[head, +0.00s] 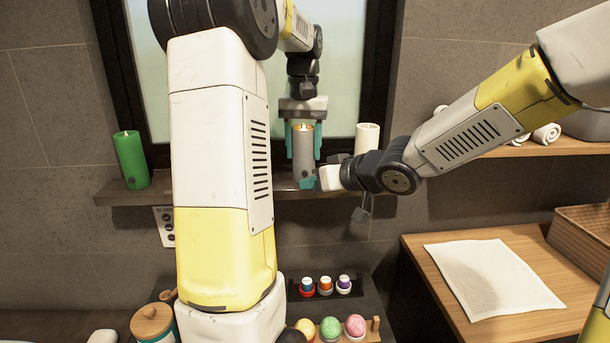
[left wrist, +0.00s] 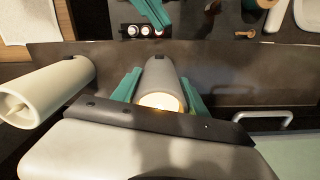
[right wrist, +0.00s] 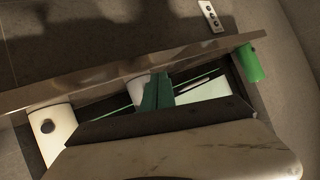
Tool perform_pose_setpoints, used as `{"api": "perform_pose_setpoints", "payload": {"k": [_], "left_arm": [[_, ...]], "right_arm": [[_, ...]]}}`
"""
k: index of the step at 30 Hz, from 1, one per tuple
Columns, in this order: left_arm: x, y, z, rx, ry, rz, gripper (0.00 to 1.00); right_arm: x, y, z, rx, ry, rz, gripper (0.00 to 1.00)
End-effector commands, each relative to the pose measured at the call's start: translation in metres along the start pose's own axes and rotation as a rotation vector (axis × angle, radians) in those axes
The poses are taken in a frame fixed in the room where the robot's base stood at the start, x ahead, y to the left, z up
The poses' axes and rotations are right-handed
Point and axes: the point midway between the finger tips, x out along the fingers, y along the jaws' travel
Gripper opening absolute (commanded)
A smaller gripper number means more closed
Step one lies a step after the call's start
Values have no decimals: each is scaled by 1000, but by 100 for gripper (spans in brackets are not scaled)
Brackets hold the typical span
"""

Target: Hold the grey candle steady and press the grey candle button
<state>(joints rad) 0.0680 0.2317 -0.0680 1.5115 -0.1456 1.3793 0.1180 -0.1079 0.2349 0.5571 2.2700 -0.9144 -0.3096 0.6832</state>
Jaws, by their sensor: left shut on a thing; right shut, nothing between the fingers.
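The grey candle (head: 303,151) stands upright on the window shelf, with a warm glow at its top. It also shows in the left wrist view (left wrist: 161,78). My left gripper (head: 303,147) comes from above, its teal fingers shut on both sides of the candle. My right gripper (head: 308,183) is shut and empty, its fingertips close to the candle's lower front. In the right wrist view, its fingers (right wrist: 158,92) partly cover the candle (right wrist: 137,88). I cannot tell whether they touch it. The grey candle's button is not clearly visible.
A white candle (head: 367,138) stands right of the grey one, near my right wrist. A green candle (head: 131,160) stands at the left end of the shelf (head: 110,192). Below are small coloured items (head: 326,286) and a wooden counter with a white towel (head: 490,277).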

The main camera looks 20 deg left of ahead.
Motion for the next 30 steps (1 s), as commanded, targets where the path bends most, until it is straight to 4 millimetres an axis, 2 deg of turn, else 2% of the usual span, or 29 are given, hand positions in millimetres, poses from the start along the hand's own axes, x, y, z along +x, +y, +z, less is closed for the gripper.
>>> {"api": "perform_pose_setpoints", "payload": {"k": [9, 18, 19, 21, 22, 23, 30], "left_arm": [[0, 0, 0, 0, 1, 0, 1], [0, 0, 0, 0, 1, 0, 1], [0, 0, 0, 0, 1, 0, 55], [0, 0, 0, 0, 1, 0, 69], [0, 0, 0, 0, 1, 0, 75], [0, 0, 0, 0, 1, 0, 77], [0, 0, 0, 0, 0, 0, 77]], "right_arm": [[-20, -14, 14, 0, 0, 1, 0], [-21, -15, 16, 1, 1, 0, 0], [-21, -15, 16, 1, 1, 0, 0], [-21, -15, 16, 1, 0, 0, 0], [-21, -15, 16, 1, 0, 0, 0], [-21, -15, 16, 1, 0, 0, 0], [-21, -15, 16, 1, 0, 0, 0]]}}
